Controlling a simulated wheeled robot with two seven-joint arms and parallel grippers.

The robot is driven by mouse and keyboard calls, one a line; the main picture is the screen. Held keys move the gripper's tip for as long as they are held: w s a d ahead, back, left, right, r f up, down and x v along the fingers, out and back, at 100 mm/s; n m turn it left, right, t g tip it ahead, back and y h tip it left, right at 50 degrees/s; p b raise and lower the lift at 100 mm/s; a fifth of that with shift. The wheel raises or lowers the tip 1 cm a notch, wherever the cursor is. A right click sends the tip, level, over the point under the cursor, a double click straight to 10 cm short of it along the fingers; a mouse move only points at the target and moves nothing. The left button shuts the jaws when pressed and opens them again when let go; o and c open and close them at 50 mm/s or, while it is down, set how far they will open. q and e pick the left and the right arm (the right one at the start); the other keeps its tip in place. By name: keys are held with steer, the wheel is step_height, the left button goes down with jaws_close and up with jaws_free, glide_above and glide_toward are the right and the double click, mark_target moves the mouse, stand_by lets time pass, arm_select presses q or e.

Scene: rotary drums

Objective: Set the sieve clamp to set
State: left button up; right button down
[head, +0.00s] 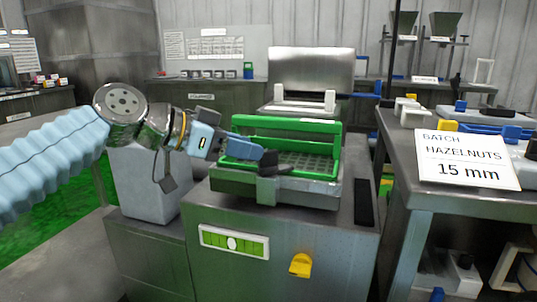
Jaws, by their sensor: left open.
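A green slotted sieve (318,163) sits in a metal frame on top of the grey machine (290,235), with a green raised rail around it. A dark grey block with a lever-like arm, which looks like the sieve clamp (267,190), is at the front edge of the frame. I cannot tell its setting. My left gripper (258,142) reaches in from the left over the sieve's left part. Its blue fingers are apart, with the lower one close above the dark block; I cannot tell whether they touch. My right gripper is out of view.
A yellow knob (300,265) and a green-marked panel (234,242) are on the machine's front. A metal table (425,192) at the right carries a sign (466,160) reading "BATCH HAZELNUTS 15 mm". A raised metal panel (311,75) stands behind the sieve.

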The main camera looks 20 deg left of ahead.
mark_target(268, 151)
arm_select(q)
steer(key=x, duration=0.5)
steer(key=shift+w+d+f, duration=0.2)
steer(key=shift+w+d, duration=0.05)
steer(key=shift+d, duration=0.05)
jaws_close()
